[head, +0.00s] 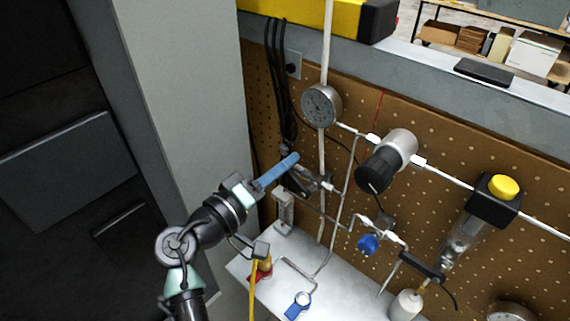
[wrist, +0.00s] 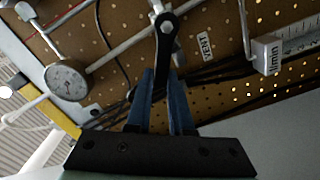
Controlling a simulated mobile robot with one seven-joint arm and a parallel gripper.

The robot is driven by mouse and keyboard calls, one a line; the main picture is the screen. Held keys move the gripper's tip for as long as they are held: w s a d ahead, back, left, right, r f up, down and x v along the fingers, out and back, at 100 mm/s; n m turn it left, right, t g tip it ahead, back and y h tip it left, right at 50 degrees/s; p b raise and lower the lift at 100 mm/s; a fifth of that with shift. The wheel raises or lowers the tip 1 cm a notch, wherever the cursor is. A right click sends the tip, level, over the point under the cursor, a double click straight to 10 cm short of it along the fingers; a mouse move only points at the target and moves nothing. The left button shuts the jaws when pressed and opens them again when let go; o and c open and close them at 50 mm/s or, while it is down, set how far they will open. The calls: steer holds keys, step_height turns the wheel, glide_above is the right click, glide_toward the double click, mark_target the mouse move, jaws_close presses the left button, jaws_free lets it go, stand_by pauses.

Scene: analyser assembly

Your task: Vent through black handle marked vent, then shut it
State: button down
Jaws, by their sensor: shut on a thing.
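The black vent handle (wrist: 163,62) is a slim lever on a metal valve in the tubing. In the wrist view it runs down from its pivot, between the two blue fingers of my gripper (wrist: 161,82). My gripper is shut on the handle's free end. A small white label (wrist: 204,44) reading vent is on the pegboard just right of the lever. In the head view, my gripper (head: 292,160) reaches in from the lower left to the valve (head: 325,184), and its blue finger hides part of the handle.
A round gauge (head: 321,105) is above the valve. A black-knobbed regulator (head: 386,160), a blue knob (head: 369,243) and a yellow button (head: 504,187) are to the right. A metal shelf (head: 335,284) with fittings lies below. A grey pillar (head: 190,90) stands left of the pegboard.

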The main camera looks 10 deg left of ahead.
steer(key=shift+f, duration=0.1)
stand_by(0.3)
steer(key=c, duration=0.8)
jaws_free()
steer(key=shift+a, duration=0.1)
steer(key=b+v, duration=0.2)
steer(key=v, duration=1.1)
